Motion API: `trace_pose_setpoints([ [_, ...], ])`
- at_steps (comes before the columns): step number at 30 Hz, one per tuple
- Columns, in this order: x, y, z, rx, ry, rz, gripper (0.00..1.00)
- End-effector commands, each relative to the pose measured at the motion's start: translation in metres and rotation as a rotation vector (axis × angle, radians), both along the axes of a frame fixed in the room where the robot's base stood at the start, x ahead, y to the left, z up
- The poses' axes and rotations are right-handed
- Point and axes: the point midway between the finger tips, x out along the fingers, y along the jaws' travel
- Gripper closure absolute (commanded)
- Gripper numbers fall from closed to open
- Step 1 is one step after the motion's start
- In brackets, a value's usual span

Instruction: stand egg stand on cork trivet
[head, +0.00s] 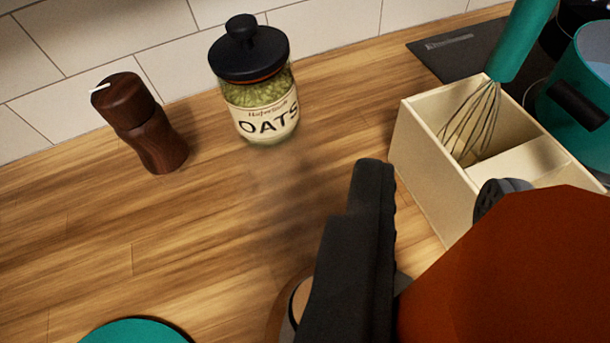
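My gripper (435,178) reaches up from the bottom right. Its left black ridged finger and the dark tip of its right finger stand apart, with counter and part of the utensil box showing between the tips. A large orange-red shape covers most of the right finger. Low in the picture, a round brown-rimmed thing with a tan inside (299,298) sits mostly behind the left finger. I cannot tell whether it is the egg stand or the cork trivet. No other egg stand or trivet can be made out.
A pepper mill (140,122) and an oats jar (254,85) stand at the back by the tiled wall. A cream utensil box (425,175) with a whisk (473,120) stands right, near a teal pot (580,105). A teal disc (135,332) shows bottom left. The left-middle counter is clear.

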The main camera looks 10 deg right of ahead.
Motion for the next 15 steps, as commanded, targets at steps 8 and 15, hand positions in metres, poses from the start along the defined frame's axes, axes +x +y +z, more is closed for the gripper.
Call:
trace_pose_setpoints([
  [8,0.014,0.006,-0.003,0.002,-0.001,0.002,1.0],
  [15,0.013,0.006,-0.03,0.005,0.003,0.001,1.0],
])
